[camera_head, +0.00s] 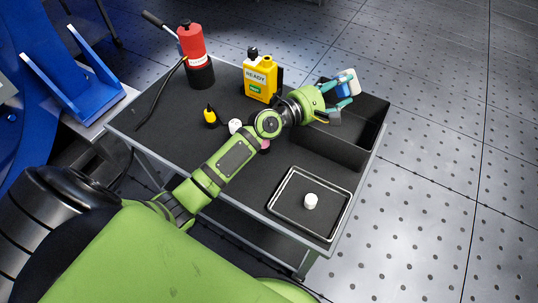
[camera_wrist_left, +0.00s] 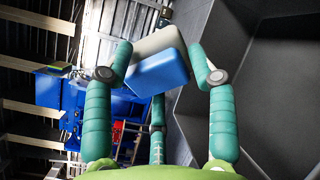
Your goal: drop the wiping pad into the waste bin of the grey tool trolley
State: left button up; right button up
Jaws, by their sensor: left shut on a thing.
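The wiping pad (camera_head: 347,83), white and blue, is held between the fingers of my left gripper (camera_head: 338,91). In the left wrist view the pad (camera_wrist_left: 158,72) shows its blue and pale layers between the teal fingertips (camera_wrist_left: 165,70). My left gripper is shut on it. The waste bin (camera_head: 365,144) is the dark open box at the right end of the grey tool trolley (camera_head: 215,137). The pad and gripper are over the bin's far part, near its back rim. The head view does not show clearly how high. My right gripper is not in view.
A yellow container (camera_head: 259,80) and a red and black cylinder (camera_head: 195,55) stand on the trolley. A small yellow-capped bottle (camera_head: 210,117) is left of my arm. A shallow tray (camera_head: 287,207) holding a white piece (camera_head: 310,201) lies in front of the bin.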

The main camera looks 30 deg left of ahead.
pick_arm(q)
jog(key=shift+f, duration=0.15)
jog(key=o, duration=1.1)
jog(key=shift+s+a, duration=0.15)
jog(key=shift+s, duration=0.15)
jog(key=v, duration=1.1)
jog(key=shift+s, duration=0.15)
